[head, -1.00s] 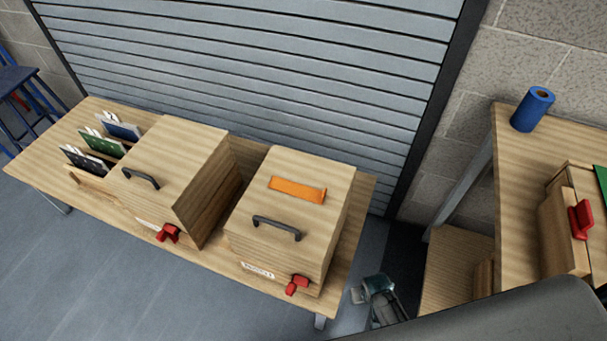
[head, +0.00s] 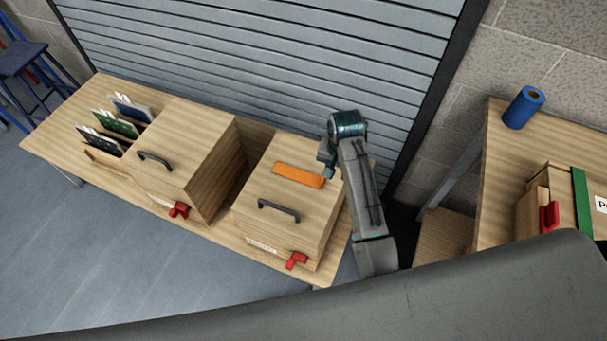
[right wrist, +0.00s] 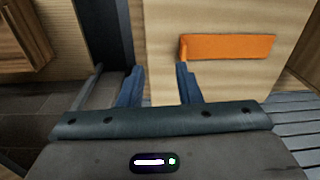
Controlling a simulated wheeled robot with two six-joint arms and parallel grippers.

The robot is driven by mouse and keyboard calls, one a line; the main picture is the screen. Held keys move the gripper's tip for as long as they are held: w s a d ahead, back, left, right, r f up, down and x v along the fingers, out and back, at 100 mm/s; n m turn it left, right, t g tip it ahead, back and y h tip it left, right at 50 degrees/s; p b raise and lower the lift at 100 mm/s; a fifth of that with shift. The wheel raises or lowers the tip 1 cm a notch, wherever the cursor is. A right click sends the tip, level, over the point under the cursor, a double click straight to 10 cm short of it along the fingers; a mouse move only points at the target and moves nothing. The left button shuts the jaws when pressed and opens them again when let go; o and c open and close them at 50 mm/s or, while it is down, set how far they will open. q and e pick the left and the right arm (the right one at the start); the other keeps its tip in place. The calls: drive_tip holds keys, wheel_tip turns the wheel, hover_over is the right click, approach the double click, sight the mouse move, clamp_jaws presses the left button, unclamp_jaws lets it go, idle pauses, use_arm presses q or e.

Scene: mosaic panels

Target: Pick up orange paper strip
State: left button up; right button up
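The orange paper strip (head: 298,175) lies flat on the top of the right wooden box (head: 285,194), behind its dark handle. It also shows in the right wrist view (right wrist: 229,47), ahead of the fingers and to their right. My right gripper (head: 325,160) is over the right rear part of that box, close to the strip's right end. In the right wrist view its two fingers (right wrist: 160,88) are apart with nothing between them, and the strip lies outside them. My left gripper is not in view.
A second wooden box (head: 185,135) with a handle stands to the left. Several coloured panels (head: 115,124) stand in a rack at the table's left end. Red clamps (head: 296,260) stick out at the box fronts. Another table with a blue roll (head: 523,107) is at right.

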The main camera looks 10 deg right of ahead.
drive_tip(key=w+a+r, duration=0.2)
drive_tip(key=w+a, duration=0.1)
drive_tip(key=w, duration=0.1)
drive_tip(key=shift+m, duration=0.3)
drive_tip(key=f, duration=0.2)
drive_tip(key=f+p, duration=0.1)
drive_tip(key=f, duration=0.2)
drive_tip(key=shift+d+f, duration=0.2)
drive_tip(key=shift+f, duration=0.05)
drive_tip(key=f+p, duration=0.1)
drive_tip(key=f, duration=0.1)
drive_tip(key=f+p, duration=0.1)
drive_tip(key=f, duration=0.1)
drive_tip(key=shift+s+d+g, duration=0.1)
drive_tip(key=shift+s+g, duration=0.1)
drive_tip(key=shift+g, duration=0.1)
drive_tip(key=shift+f+p, duration=0.35)
drive_tip(key=shift+f, duration=0.4)
drive_tip(key=shift+c, duration=0.2)
clamp_jaws()
